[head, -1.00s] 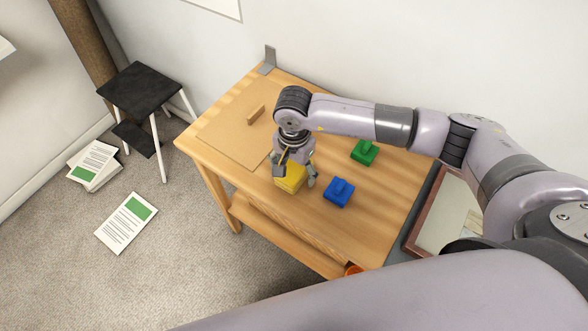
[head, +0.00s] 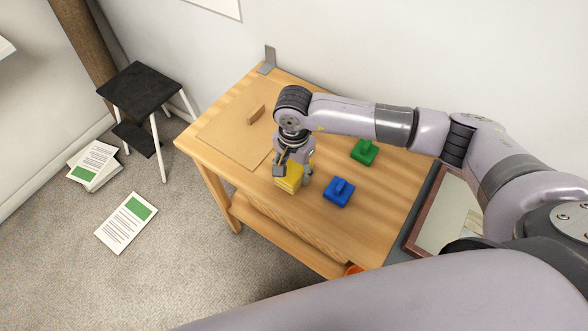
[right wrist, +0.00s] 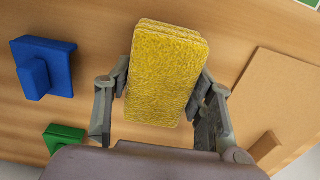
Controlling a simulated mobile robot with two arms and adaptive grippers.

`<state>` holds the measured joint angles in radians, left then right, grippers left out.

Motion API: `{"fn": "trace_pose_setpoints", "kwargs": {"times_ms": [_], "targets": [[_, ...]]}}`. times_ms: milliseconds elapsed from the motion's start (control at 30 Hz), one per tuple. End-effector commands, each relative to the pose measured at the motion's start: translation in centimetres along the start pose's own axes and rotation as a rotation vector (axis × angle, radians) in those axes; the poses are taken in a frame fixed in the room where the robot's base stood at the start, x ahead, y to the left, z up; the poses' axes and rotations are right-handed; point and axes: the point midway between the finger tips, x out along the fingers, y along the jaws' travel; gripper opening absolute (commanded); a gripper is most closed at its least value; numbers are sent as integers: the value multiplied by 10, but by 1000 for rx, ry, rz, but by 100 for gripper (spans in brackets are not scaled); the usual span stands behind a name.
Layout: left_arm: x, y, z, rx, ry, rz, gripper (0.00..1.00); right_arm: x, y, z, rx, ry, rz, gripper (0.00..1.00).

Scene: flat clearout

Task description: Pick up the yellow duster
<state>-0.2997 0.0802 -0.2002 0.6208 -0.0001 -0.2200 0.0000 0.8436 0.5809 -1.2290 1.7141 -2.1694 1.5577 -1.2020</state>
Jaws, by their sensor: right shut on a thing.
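The yellow duster (head: 290,180) is on the wooden table, partly hidden by my right gripper (head: 293,174) in the head view. In the right wrist view the duster (right wrist: 165,75) shows as a thick, rough yellow block between the fingers of my right gripper (right wrist: 160,100). The fingers are shut on its two sides. I cannot tell any gap between the duster and the table (head: 370,215). My left gripper is not in view.
A blue block with a raised grip (head: 338,193) and a similar green one (head: 364,152) stand right of the duster. A brown board (head: 225,140) with a small wooden piece (head: 256,115) lies left. A black stool (head: 146,88) and papers (head: 127,222) are on the floor side.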

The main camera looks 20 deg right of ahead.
Motion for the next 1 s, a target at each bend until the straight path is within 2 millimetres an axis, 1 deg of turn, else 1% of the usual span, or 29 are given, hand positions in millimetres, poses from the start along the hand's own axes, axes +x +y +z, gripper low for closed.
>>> {"fn": "trace_pose_setpoints", "kwargs": {"times_ms": [167, 267, 367, 467, 700, 800, 900, 1000], "targets": [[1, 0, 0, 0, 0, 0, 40, -4, -1, 0, 0, 0, -2, 22], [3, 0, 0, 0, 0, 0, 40, -12, -1, -1, 1, 1, -2, 22], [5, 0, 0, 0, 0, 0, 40, -27, -1, -1, -1, 2, -4, 22], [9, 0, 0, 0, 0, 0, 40, -49, -2, -1, 0, 3, -6, 22], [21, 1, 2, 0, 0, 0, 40, -119, -1, -1, -1, 4, -7, 22], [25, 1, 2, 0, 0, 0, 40, -145, -1, 0, -2, 4, -6, 22], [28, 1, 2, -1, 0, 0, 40, -168, -1, 0, -1, 3, -6, 22], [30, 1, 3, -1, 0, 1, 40, -183, -1, 0, 0, 1, -3, 22]]}}
